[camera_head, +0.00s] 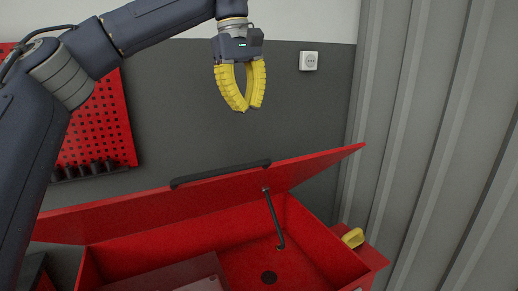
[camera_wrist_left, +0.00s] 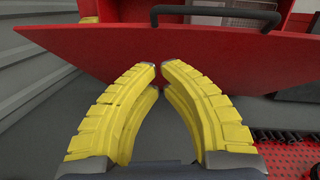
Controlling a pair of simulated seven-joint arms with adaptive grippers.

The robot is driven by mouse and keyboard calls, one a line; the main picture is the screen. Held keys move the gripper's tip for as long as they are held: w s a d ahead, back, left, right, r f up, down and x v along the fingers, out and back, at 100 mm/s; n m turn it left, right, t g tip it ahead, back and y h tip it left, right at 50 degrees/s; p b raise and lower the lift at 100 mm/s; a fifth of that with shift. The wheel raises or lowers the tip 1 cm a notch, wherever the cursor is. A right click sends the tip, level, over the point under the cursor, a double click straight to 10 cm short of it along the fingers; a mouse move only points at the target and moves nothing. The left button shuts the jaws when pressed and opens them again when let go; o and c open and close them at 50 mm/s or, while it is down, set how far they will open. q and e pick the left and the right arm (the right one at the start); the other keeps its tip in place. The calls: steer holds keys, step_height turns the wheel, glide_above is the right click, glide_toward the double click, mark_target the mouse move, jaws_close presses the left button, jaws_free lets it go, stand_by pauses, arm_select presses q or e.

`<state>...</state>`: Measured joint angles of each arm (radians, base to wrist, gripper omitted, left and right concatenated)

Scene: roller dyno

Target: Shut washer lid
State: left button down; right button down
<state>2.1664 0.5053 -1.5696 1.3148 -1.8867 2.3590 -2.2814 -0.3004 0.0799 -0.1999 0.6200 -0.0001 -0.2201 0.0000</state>
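The red washer lid (camera_head: 215,187) stands open, tilted up along the back of the red washer (camera_head: 335,262). A black bar handle (camera_head: 220,173) runs along its upper edge, and a black strut (camera_head: 273,218) links the lid to the tub. My left gripper (camera_head: 246,108) hangs above and behind the lid's upper edge, apart from it. Its yellow fingers curve inward with their tips close together, and nothing is between them. In the left wrist view, the gripper (camera_wrist_left: 161,68) points toward the lid's outer face (camera_wrist_left: 110,50), and the handle (camera_wrist_left: 215,14) is beyond. My right gripper is not in view.
A red pegboard (camera_head: 97,125) hangs on the dark wall at left. A white socket (camera_head: 308,61) is on the wall. A corrugated grey wall (camera_head: 425,130) closes the right side. A yellow part (camera_head: 352,238) sits at the washer's right side.

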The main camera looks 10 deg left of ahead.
arm_select(q)
steer(key=f, duration=0.4)
steer(key=d+f, duration=0.1)
steer(key=f, duration=0.2)
steer(key=shift+s+d+f, duration=0.55)
steer(key=shift+d+f, duration=0.1)
steer(key=shift+d, duration=0.05)
steer(key=shift+s+d+f, duration=0.45)
steer(key=shift+d+f, duration=0.05)
steer(key=shift+d, duration=0.05)
